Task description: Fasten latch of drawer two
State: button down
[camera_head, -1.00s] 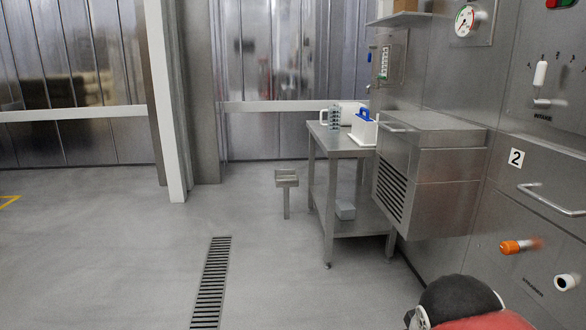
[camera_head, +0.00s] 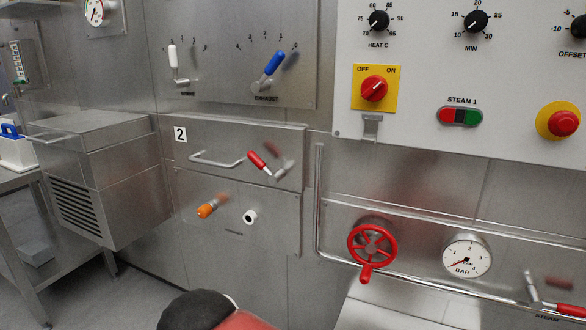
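Drawer two (camera_head: 240,142) is a steel front in the wall, marked with a black "2" on a white label (camera_head: 180,135). Its bar handle (camera_head: 216,161) is left of centre. At its right end is the latch, a red-gripped lever (camera_head: 257,160) on a metal pivot. The lever slants from upper left down to the pivot at lower right. The drawer front looks flush with the wall; I cannot tell whether the latch is engaged. My gripper is not in view.
Above are a white lever (camera_head: 173,56) and a blue exhaust lever (camera_head: 273,63). Below are an orange-tipped fitting (camera_head: 207,209) and a white port (camera_head: 250,217). A steel box (camera_head: 90,175) juts out at left. A red handwheel (camera_head: 372,241) protrudes at lower right.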

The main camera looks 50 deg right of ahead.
aim_at(273, 178)
jog(key=z, duration=1.3)
